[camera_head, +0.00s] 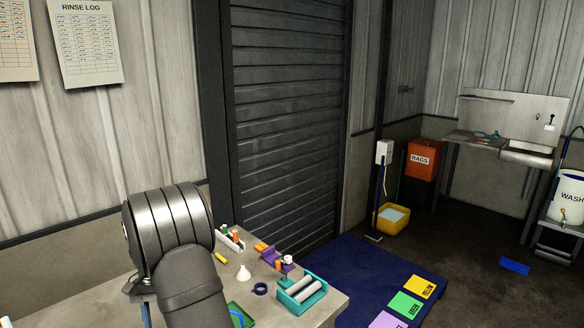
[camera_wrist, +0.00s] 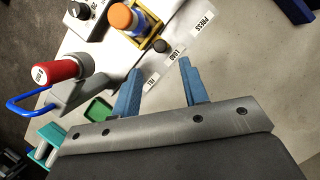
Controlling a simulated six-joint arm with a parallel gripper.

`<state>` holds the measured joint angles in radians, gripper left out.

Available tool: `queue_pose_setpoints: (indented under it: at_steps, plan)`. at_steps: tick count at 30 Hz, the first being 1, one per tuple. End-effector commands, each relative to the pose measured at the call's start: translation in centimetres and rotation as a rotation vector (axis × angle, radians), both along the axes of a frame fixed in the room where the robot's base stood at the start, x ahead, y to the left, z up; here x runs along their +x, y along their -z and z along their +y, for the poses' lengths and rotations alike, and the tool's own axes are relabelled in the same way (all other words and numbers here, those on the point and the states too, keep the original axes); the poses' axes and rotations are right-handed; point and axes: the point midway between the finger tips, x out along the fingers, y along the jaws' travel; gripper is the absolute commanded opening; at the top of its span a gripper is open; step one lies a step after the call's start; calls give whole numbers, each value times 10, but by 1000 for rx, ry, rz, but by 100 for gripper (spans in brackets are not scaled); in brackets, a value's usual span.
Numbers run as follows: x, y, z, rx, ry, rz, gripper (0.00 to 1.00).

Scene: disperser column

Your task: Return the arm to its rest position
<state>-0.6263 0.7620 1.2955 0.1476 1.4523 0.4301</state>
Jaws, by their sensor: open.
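My gripper (camera_wrist: 160,97) shows in the wrist view with its two blue fingers apart and nothing between them. It is above a pale table top (camera_wrist: 225,78). A device with an orange knob (camera_wrist: 121,16) in a yellow frame stands beyond the fingers. A red-capped handle (camera_wrist: 55,72) on a grey lever with a blue loop is to their left. In the head view my arm's grey links rise at the lower left, in front of the table, and my gripper is not visible there.
A blue mat (camera_head: 365,268) with colored squares lies on the floor to the right. A wall stands behind.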

Motion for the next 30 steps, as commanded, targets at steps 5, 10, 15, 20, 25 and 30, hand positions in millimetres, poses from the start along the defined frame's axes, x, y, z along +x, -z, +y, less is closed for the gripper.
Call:
queue_pose_setpoints:
  at_steps: [5,10,15,20,25,30]
  plan:
    - [-14,34,-3,-2,-1,3,40]
    - [-24,59,-6,-1,0,2,40]
    - [-30,74,-7,-1,0,2,40]
    - [-33,76,-5,0,0,0,40]
    - [-33,76,-5,0,0,0,40]
    - [-33,76,-5,0,0,0,64]
